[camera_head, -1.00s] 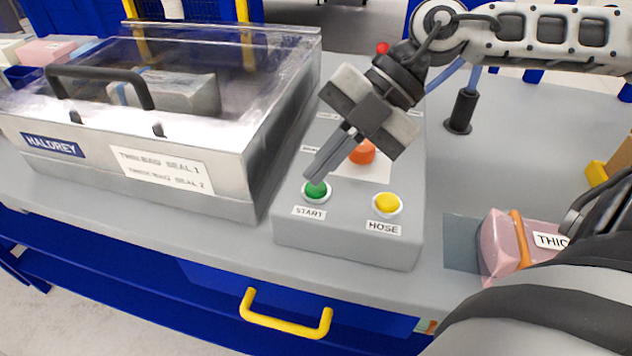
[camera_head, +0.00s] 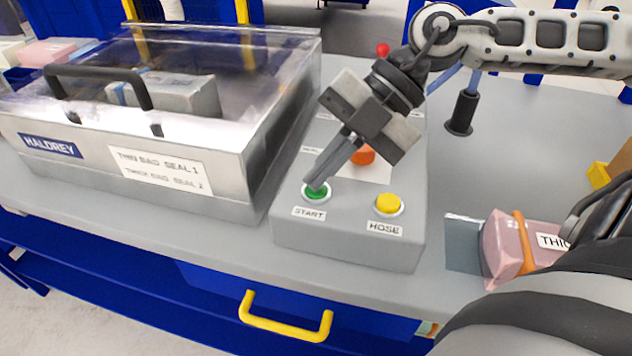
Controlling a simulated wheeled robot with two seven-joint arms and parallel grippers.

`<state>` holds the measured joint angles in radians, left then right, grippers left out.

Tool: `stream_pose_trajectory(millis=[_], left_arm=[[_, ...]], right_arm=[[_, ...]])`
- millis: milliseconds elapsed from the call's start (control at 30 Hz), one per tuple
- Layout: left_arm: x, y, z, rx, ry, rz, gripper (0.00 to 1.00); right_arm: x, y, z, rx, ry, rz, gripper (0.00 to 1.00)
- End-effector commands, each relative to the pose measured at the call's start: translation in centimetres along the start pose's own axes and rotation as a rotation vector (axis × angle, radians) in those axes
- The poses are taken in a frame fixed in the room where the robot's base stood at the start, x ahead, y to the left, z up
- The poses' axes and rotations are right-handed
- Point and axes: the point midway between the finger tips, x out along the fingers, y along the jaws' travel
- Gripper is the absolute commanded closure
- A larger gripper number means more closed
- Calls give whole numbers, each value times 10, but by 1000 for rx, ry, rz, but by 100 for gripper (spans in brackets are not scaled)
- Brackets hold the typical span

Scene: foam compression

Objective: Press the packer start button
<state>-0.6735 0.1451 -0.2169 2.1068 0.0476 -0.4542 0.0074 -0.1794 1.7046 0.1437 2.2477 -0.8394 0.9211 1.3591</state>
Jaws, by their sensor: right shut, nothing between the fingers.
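The green START button (camera_head: 316,194) sits at the front left of the grey control box (camera_head: 345,246). My right gripper (camera_head: 314,187) is shut and empty, and its fingertips point down at the green button. The tips overlap the button's upper edge in the picture; I cannot tell for certain whether they touch it or how far it is pressed. The packer (camera_head: 135,150) stands left of the box with its clear lid down and a grey block (camera_head: 180,93) inside. My left gripper is not in view.
A yellow HOSE button (camera_head: 388,204) sits right of START, and an orange knob (camera_head: 363,155) lies behind, partly covered by my gripper. A pink foam bundle (camera_head: 505,247) with an orange band lies at the right. A black post (camera_head: 463,112) stands behind it.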

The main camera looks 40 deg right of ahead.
Motion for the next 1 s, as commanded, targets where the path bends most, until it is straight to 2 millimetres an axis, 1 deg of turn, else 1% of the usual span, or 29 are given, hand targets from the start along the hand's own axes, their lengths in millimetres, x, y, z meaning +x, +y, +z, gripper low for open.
stream_pose_trajectory(millis=[300,733,1000], left_arm=[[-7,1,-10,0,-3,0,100],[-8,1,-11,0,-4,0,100],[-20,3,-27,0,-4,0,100]], right_arm=[[-12,8,-8,0,-1,-1,100],[-14,10,-10,0,-1,-1,100],[-31,22,-22,0,-1,-1,100]])
